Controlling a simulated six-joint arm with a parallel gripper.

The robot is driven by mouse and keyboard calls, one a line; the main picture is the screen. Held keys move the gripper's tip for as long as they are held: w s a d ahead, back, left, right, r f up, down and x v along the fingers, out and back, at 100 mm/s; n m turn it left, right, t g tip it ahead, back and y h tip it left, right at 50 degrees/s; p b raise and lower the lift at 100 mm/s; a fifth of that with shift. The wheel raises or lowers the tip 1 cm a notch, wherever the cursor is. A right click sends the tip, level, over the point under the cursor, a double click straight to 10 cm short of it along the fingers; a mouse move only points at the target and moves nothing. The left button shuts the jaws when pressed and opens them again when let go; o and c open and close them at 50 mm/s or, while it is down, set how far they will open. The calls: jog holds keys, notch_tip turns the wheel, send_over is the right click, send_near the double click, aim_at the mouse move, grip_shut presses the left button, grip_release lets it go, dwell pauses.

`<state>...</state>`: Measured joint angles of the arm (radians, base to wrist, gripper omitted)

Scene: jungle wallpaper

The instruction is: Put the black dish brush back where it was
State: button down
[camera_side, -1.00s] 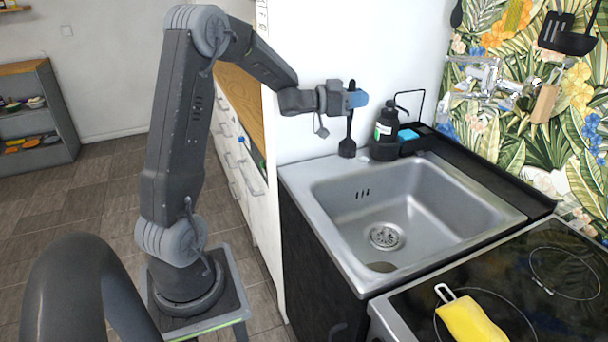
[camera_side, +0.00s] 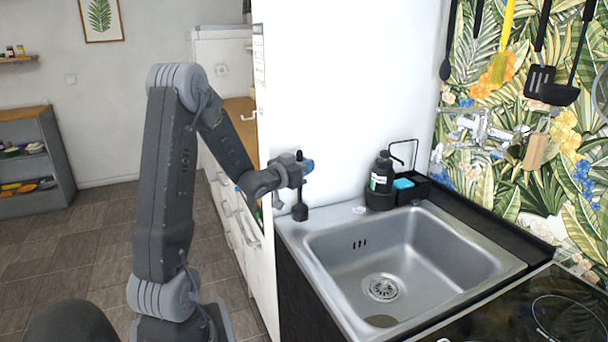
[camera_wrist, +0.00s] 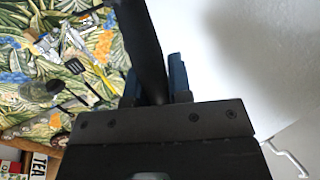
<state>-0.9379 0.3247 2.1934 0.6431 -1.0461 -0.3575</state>
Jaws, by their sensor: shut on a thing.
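The black dish brush (camera_side: 300,211) hangs upright, head down, at the back left corner of the steel sink (camera_side: 340,232). Whether its head touches the rim cannot be told. My gripper (camera_side: 306,168), with blue fingertips, is shut on the upper part of its handle. In the wrist view the dark handle (camera_wrist: 147,45) runs between the two blue fingers. A black caddy (camera_side: 414,190) stands at the back of the sink, to the right of the brush. It holds a black soap dispenser (camera_side: 382,176) and a blue sponge (camera_side: 403,184).
A white wall (camera_side: 350,90) rises behind the sink. Utensils, including a black ladle (camera_side: 560,95), hang on the leaf-patterned wall at the right. A black cooktop (camera_side: 500,318) lies at the front right. The sink basin is empty.

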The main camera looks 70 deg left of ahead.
jog(key=shift+f, duration=1.1)
jog(key=shift+f, duration=0.15)
jog(key=c, duration=1)
grip_release()
jog(key=shift+c, duration=0.2)
